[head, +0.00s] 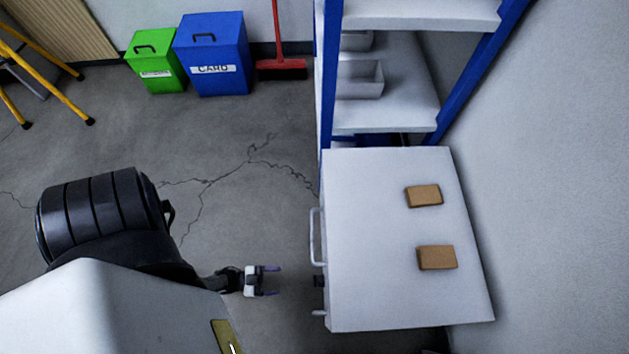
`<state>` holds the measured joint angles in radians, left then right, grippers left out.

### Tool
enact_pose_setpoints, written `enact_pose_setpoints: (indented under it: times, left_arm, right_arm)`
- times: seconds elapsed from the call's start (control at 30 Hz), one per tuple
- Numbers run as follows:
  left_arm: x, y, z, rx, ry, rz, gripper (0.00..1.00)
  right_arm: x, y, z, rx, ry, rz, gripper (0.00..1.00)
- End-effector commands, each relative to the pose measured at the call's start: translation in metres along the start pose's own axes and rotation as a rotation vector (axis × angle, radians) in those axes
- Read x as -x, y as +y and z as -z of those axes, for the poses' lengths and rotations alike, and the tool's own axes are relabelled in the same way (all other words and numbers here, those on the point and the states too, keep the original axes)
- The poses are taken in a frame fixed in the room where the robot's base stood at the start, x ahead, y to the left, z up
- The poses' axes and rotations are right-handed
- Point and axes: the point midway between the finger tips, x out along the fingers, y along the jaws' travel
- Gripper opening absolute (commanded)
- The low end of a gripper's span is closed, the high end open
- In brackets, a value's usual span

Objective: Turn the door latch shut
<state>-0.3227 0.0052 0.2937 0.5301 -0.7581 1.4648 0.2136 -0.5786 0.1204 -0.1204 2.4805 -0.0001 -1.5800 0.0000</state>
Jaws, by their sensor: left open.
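A white cabinet (375,290) stands at the right, seen from above. On its left side is a long pale handle (313,236). Below that in the picture sits a small dark fitting (319,281), which looks like the door latch. The door face is seen nearly edge-on, so I cannot tell how the latch is turned. My left gripper (275,281) is open and empty. Its fingers point right at the dark fitting, with a gap between them and it. My right gripper is not in view.
Two brown blocks (424,196) (437,258) lie on the cabinet top. A blue-framed shelf (385,115) with pale bins stands behind. A green bin (156,62), a blue bin (211,55) and a red broom (281,68) are at the back. The cracked floor between is clear.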

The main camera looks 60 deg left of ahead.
Motion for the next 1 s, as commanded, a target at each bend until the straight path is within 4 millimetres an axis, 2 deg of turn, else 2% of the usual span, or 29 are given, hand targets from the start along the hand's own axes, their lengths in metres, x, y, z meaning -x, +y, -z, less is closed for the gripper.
enact_pose_setpoints:
  times: [0.17,0.6,0.8,1.0]
  left_arm:
    - [-0.020,0.005,0.002,0.011,0.017,-0.002,0.67]
    - [-0.099,0.004,0.001,0.009,0.015,-0.001,0.67]
    - [-0.122,0.004,0.002,0.009,0.013,0.000,0.67]
    - [-0.134,0.004,0.002,0.010,0.012,-0.001,0.67]
  right_arm:
    - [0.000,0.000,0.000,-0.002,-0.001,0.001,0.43]
    - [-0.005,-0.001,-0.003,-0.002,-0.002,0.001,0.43]
    - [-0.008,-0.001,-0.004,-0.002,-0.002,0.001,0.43]
    - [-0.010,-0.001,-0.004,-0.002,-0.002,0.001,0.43]
